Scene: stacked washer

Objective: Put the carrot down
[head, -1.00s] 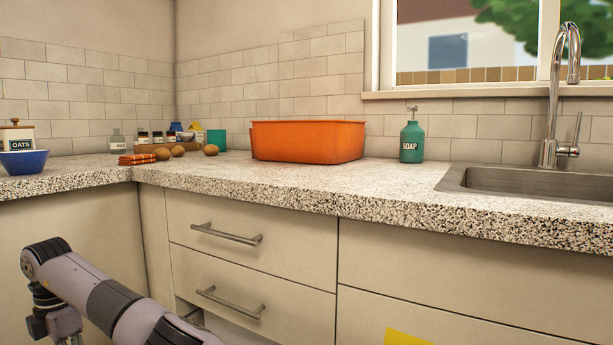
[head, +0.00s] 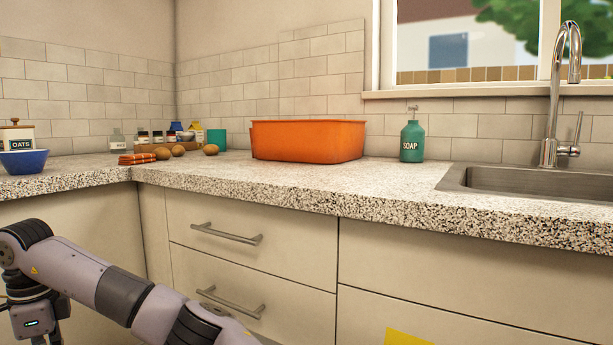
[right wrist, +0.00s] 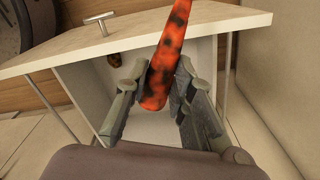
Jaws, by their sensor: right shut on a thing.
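In the right wrist view my right gripper (right wrist: 160,92) is shut on an orange carrot (right wrist: 173,48) with dark patches. One end of the carrot lies between the fingers, and the other runs out past the top of the picture. Behind the carrot is a pale, box-like open compartment (right wrist: 85,85), which looks like a drawer. I cannot tell how far the carrot is from its floor. In the head view the grippers are out of sight; only a grey arm of mine shows at the lower left.
A small brown thing (right wrist: 114,60) lies in the compartment. On the counter (head: 290,185) stand an orange tub (head: 308,142), a soap bottle (head: 412,142), a blue bowl (head: 23,162), an orange bundle (head: 136,159) and several brown roundish things (head: 178,151). Closed drawers (head: 250,265) are below.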

